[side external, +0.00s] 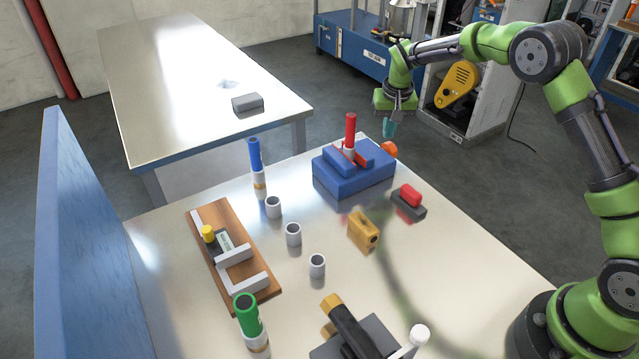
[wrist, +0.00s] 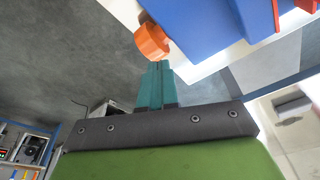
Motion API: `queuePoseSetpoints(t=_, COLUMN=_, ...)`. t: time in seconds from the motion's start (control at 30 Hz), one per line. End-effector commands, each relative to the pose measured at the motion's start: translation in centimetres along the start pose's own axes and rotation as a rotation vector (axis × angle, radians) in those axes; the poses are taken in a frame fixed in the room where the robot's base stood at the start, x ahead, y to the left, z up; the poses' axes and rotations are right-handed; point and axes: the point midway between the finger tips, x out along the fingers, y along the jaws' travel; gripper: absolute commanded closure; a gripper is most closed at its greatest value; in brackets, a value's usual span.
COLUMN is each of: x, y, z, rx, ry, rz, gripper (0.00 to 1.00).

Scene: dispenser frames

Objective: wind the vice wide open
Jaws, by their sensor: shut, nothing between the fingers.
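The blue vice (side external: 354,178) sits at the far edge of the table, with a blue jaw block and red parts on top. A red-topped tube (side external: 350,132) stands upright at its jaws. The vice's orange knob (side external: 389,149) sticks out at its right end. In the wrist view the knob (wrist: 152,42) is just beyond my fingertips, beside the blue vice body (wrist: 205,25). My gripper (side external: 388,132) has its teal fingers shut and empty, pointing down near the knob. The fingers also show in the wrist view (wrist: 156,68). I cannot tell whether they touch the knob.
A red-and-grey block (side external: 408,201) and a yellow block (side external: 363,230) lie in front of the vice. A blue-topped tube (side external: 256,165), several white cups (side external: 293,234), a wooden board (side external: 235,265) and a green-topped tube (side external: 248,318) stand left. Space right of the vice is open.

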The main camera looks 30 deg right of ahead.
Motion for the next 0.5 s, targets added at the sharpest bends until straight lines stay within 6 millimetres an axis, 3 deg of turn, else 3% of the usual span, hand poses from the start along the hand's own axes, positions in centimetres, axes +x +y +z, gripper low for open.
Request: queuePoseSetpoints(t=0.5, x=1.04, y=0.0, z=0.23, rx=0.0, ry=-0.001, rz=0.001, gripper=1.0)
